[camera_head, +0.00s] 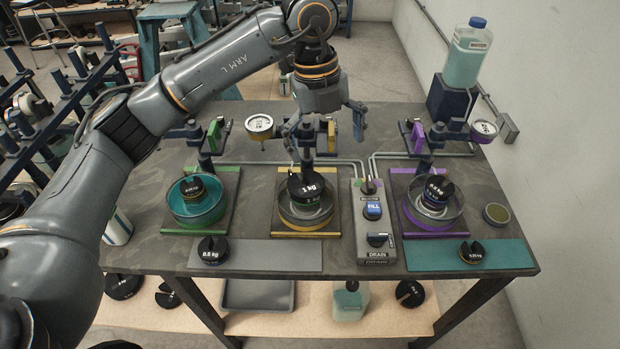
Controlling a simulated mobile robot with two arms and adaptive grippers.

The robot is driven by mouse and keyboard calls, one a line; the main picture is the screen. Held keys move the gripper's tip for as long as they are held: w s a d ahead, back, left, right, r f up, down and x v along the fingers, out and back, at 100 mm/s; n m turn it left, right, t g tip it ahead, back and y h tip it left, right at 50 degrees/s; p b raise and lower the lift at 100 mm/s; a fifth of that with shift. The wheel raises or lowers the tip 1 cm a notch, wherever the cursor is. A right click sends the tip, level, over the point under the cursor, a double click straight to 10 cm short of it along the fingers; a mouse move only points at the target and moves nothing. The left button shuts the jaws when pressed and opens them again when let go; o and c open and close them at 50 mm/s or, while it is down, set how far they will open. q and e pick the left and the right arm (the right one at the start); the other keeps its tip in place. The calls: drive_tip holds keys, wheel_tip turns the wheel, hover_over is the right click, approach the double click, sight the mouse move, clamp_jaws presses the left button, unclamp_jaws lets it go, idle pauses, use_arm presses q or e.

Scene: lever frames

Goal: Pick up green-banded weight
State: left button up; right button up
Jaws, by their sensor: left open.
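My left gripper (325,135) is open and points down over the back of the middle, yellow-edged stand, with its fingers spread and nothing held. A black 1 kg weight (306,187) sits at the middle basin (304,214), below and in front of the gripper. Another black weight (192,188) stands in the left, teal basin on the green-edged stand. A third (437,188) is at the right basin on the purple-edged stand. Black weights also lie on the grey mat (213,249) and the teal mat (471,252). I cannot tell which weight has a green band.
A control box (374,222) with a blue FILL button and a DRAIN knob stands between the middle and right stands. A bottle (468,52) stands on a dark block at the back right. Round gauges (259,126) and thin pipes run behind the basins. More weights (410,293) lie on the lower shelf.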

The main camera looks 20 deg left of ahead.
use_arm(q)
drive_tip(key=w+a+r+n+y, duration=0.1)
drive_tip(key=a+y, duration=0.1)
drive_tip(key=a, duration=0.2)
drive_tip(key=p, duration=0.2)
hover_over(307, 180)
drive_tip(key=s, duration=0.1)
drive_tip(key=f, duration=0.7)
drive_tip(key=shift+s+d+f, duration=0.15)
drive_tip(key=shift+s+d, duration=0.05)
drive_tip(key=shift+d, duration=0.05)
wheel_tip(307, 180, down, 5)
drive_tip(key=p, duration=0.2)
drive_tip(key=shift+s+a+r+p, duration=0.1)
drive_tip(key=shift+r+p, duration=0.1)
drive_tip(key=shift+p, duration=0.1)
drive_tip(key=shift+f, duration=0.6)
drive_tip(key=c, duration=1.8)
drive_tip(key=shift+r, duration=0.1)
drive_tip(key=shift+c, duration=0.5)
